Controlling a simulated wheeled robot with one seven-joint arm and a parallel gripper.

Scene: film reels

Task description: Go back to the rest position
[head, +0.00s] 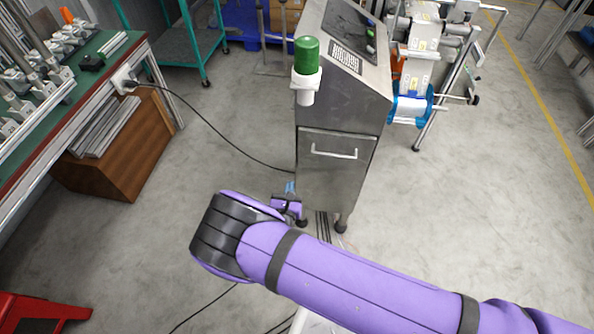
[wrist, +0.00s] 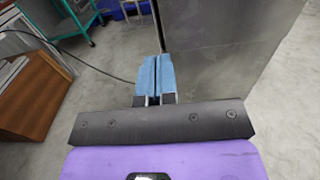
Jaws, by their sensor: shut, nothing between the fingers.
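My purple arm reaches in from the lower right of the head view. My gripper (head: 290,188) shows only in small part there, beyond the dark elbow joint and in front of the base of a steel cabinet. In the wrist view my gripper (wrist: 157,70) has its two blue fingers side by side and touching. Nothing is held between them. The fingers point towards the floor and the cabinet's side.
The steel cabinet (head: 337,180) with a green-capped holder (head: 306,60) stands ahead. A green-topped workbench (head: 90,60) and a wooden box (head: 125,150) are at left. A red stool (head: 40,312) is at lower left. Cables cross the floor. Open floor lies to the right.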

